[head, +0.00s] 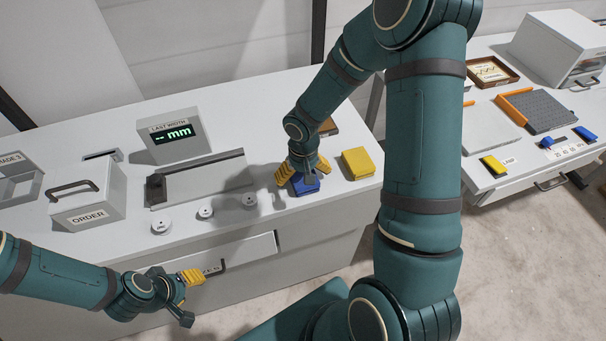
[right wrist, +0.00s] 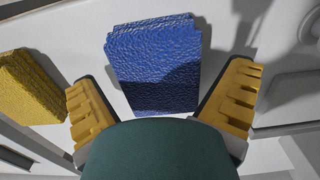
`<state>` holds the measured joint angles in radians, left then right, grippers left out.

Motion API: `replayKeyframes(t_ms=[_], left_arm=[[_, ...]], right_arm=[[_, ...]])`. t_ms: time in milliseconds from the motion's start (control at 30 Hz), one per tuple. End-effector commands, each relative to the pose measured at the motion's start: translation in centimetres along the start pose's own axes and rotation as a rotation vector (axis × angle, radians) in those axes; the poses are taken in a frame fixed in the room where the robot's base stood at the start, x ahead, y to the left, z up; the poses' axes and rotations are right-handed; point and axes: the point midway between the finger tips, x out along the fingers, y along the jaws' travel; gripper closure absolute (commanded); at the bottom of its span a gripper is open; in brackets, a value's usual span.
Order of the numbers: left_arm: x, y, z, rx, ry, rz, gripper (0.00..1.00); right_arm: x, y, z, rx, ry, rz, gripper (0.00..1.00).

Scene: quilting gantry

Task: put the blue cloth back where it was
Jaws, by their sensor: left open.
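The blue cloth (head: 305,187) is a folded stack on the white counter near its right end. It also shows in the right wrist view (right wrist: 154,60), at the top middle. My right gripper (head: 303,172) is above the cloth. Its yellow fingers (right wrist: 162,95) are spread to either side of the cloth, with white counter showing between each finger and the cloth. My left gripper (head: 186,292) is open and empty, low in front of the counter's drawers.
A yellow folded cloth (head: 357,163) lies right of the blue one. A brown tray (head: 328,127) is partly hidden behind my right arm. White round knobs (head: 205,213), a ruler-like fixture (head: 205,176), the ORDER box (head: 88,195) and the width display (head: 172,134) stand to the left.

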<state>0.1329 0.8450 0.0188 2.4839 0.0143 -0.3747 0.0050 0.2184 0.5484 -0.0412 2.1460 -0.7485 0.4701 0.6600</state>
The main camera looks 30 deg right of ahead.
Motion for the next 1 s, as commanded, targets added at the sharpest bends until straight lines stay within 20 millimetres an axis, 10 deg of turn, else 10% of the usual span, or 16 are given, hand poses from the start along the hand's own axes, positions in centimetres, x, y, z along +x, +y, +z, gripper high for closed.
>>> replayKeyframes(t_ms=[267, 1000], left_arm=[[-0.6, 0.2, -0.1, 0.0, 0.001, 0.001, 0.53], [-2.1, 0.7, -0.3, 0.0, 0.0, 0.005, 0.53]], right_arm=[[-0.9, 0.0, -0.1, 0.001, 0.002, 0.0, 0.0], [-12.2, 0.0, 0.0, 0.0, 0.0, -0.001, 0.0]])
